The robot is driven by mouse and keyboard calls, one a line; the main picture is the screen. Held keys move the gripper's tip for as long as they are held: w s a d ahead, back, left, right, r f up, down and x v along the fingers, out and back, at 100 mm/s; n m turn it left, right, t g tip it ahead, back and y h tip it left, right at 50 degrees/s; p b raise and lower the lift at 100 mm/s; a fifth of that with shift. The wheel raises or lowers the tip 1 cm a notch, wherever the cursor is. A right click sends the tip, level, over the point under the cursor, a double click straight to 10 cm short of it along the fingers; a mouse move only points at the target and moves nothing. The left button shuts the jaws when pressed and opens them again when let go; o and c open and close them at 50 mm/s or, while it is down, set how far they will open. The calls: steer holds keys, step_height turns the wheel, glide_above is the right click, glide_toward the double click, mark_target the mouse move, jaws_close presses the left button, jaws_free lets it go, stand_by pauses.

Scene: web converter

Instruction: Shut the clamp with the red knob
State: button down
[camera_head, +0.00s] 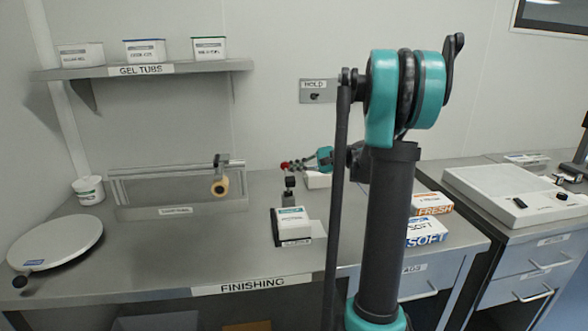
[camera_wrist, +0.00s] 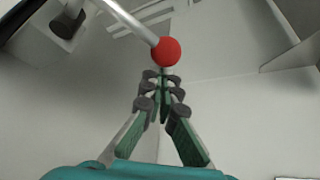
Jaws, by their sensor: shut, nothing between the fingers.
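The red knob (camera_wrist: 166,51) is a round ball on the end of a pale metal lever (camera_wrist: 128,18) in the wrist view. The lever runs from the knob up to the top left edge. The red knob also shows small in the head view (camera_head: 284,165), above the middle of the bench. My gripper (camera_wrist: 160,76) is shut and empty, its fingertips just below the knob in the wrist view; I cannot tell whether they touch. In the head view my gripper (camera_head: 295,164) is just right of the knob. The clamp's body is not clear.
A white box on a dark base (camera_head: 292,226) and a small dark post (camera_head: 289,190) stand below the gripper. A clear panel with a tape roll (camera_head: 220,187) is to the left. FRESH (camera_head: 432,204) and SOFT (camera_head: 426,232) boxes are right. The bench front (camera_head: 150,255) is clear.

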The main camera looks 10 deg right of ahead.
steer(key=shift+s+r, duration=0.15)
stand_by(0.4)
steer(key=s+r+n+t+y, duration=0.3)
steer(key=s+n+y, duration=0.2)
steer(key=s+n, duration=0.6)
steer(key=shift+r, duration=0.35)
stand_by(0.3)
steer(key=shift+s, duration=0.1)
stand_by(0.5)
steer(key=d, duration=0.9)
steer(key=shift+s+d+f, duration=0.2)
steer(key=shift+d+f, duration=0.05)
